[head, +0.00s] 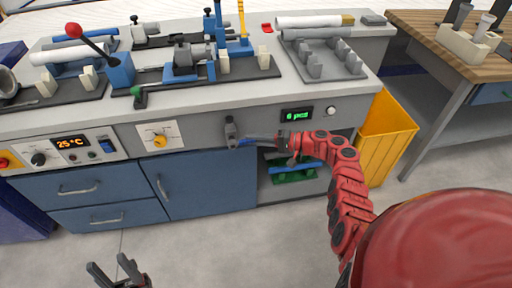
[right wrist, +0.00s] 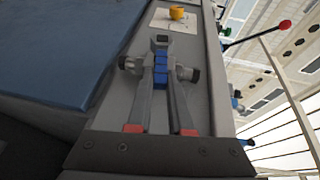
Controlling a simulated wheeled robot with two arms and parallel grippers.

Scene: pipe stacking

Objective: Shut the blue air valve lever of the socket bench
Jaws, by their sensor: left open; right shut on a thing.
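The air valve (head: 231,132) is a grey fitting on the front face of the socket bench (head: 205,112). Its blue lever (head: 246,142) points right, roughly level, in the head view. My right gripper (head: 255,141) reaches in from the right and is shut on the lever. In the right wrist view the blue lever (right wrist: 160,72) lies between the two grey fingers of my right gripper (right wrist: 161,92), and the valve body (right wrist: 160,45) is just past their tips. My left gripper (head: 119,270) is open and empty at the bottom left, away from the bench.
A green-lit display (head: 297,115) and a yellow knob (head: 159,141) sit on either side of the valve. Blue cabinet doors (head: 205,184) are below, with an open shelf (head: 292,184) to their right. A yellow bin (head: 383,140) stands at the bench's right end.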

